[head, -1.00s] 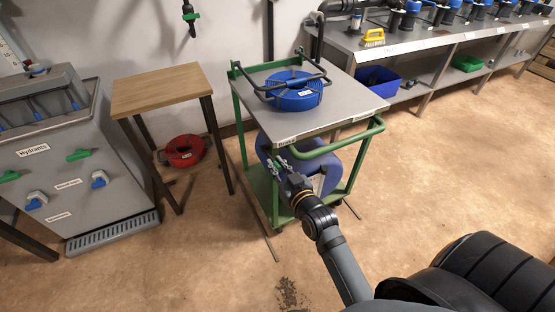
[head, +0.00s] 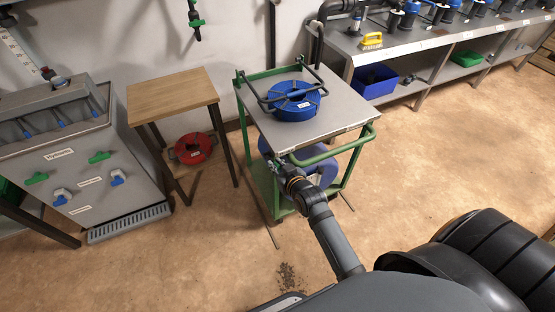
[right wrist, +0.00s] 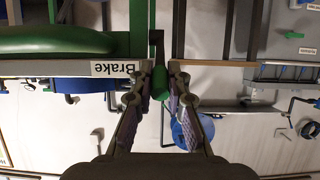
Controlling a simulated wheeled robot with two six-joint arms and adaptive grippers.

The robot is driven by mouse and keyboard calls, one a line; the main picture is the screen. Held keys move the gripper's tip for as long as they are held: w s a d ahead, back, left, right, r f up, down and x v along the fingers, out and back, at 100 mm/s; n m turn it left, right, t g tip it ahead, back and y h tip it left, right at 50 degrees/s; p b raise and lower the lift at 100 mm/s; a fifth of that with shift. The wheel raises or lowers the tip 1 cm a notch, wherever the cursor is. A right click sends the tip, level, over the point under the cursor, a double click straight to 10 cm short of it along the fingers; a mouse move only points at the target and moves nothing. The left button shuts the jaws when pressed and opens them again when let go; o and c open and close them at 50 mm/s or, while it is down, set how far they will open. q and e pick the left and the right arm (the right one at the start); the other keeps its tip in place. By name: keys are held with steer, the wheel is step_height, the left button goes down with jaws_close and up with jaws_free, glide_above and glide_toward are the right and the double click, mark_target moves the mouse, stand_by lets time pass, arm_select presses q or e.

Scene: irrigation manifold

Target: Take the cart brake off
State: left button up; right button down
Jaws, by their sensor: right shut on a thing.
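The cart (head: 330,117) has a green frame, a grey top and a green push handle (head: 345,146) on its right side. A "Brake" label (right wrist: 112,69) is on its top's edge in the right wrist view. Right of that label, a green-gripped brake lever (right wrist: 158,80) stands at the cart's corner, with a dark bar above it. My right gripper (right wrist: 160,88) is shut on the lever's green grip, one finger on each side. In the head view, my right gripper (head: 279,168) is at the cart's near left corner, and the lever is mostly hidden. My left gripper is not in view.
A blue hose coil (head: 295,103) lies on the cart. A wooden table (head: 172,94) stands left of it, with a red coil (head: 193,148) underneath. The hydrants unit (head: 80,160) is farther left. A long workbench (head: 425,40) runs along the back right. Floor on the right is clear.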

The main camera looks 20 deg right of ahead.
steer(key=r+p, duration=0.1)
steer(key=p, duration=0.2)
steer(key=w+r+g+p, duration=0.1)
steer(key=p, duration=0.1)
steer(key=r+g+p, duration=0.1)
steer(key=r+p, duration=0.1)
steer(key=p, duration=0.1)
steer(key=shift+w+p, duration=0.35)
steer(key=w+g+p, duration=0.1)
steer(key=p, duration=0.2)
steer(key=w+r+g+p, duration=0.1)
steer(key=g+p, duration=0.1)
steer(key=p, duration=0.1)
steer(key=shift+w+g, duration=0.2)
steer(key=shift+g, duration=0.1)
steer(key=shift+w+g+p, duration=0.8)
steer(key=shift+g+p, duration=0.2)
steer(key=shift+p, duration=0.1)
steer(key=shift+w, duration=0.2)
steer(key=c, duration=1.4)
jaws_free()
steer(key=shift+c, duration=0.2)
steer(key=shift+o, duration=0.8)
steer(key=shift+s+a, duration=0.1)
